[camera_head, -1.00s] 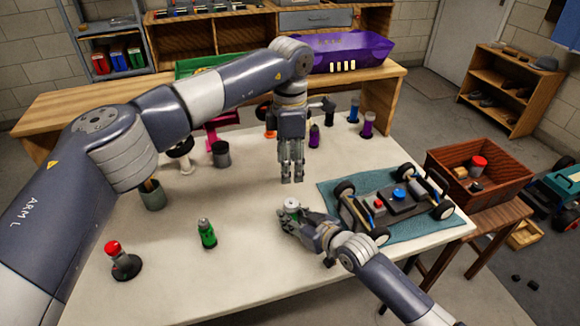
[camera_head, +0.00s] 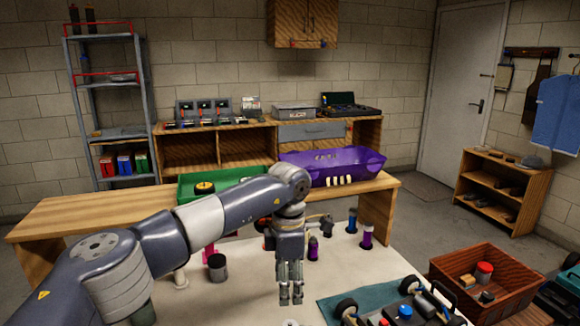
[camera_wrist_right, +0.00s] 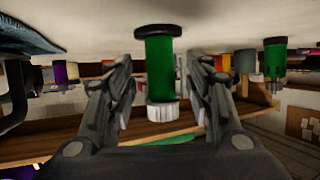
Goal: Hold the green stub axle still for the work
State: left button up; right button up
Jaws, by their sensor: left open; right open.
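In the right wrist view, which looks upside down, a green cylindrical part (camera_wrist_right: 160,62) with a white ridged end stands between the fingers of my right gripper (camera_wrist_right: 160,68). The fingers are open, one on each side, with a gap to the part. A second green part (camera_wrist_right: 275,58) with a dark grey end is farther right. I cannot tell for certain which is the stub axle. My left gripper (camera_head: 290,293) is open and empty, pointing down above the white table. In the head view the right gripper and green parts are out of sight below.
The race car (camera_head: 405,311) is on a teal mat (camera_head: 335,306) at the lower right. Purple cylinders (camera_head: 366,236) and a dark pot (camera_head: 217,267) stand on the white table. A purple bin (camera_head: 335,168) and green tray (camera_head: 195,180) sit on the wooden bench behind.

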jog(key=v, duration=0.9)
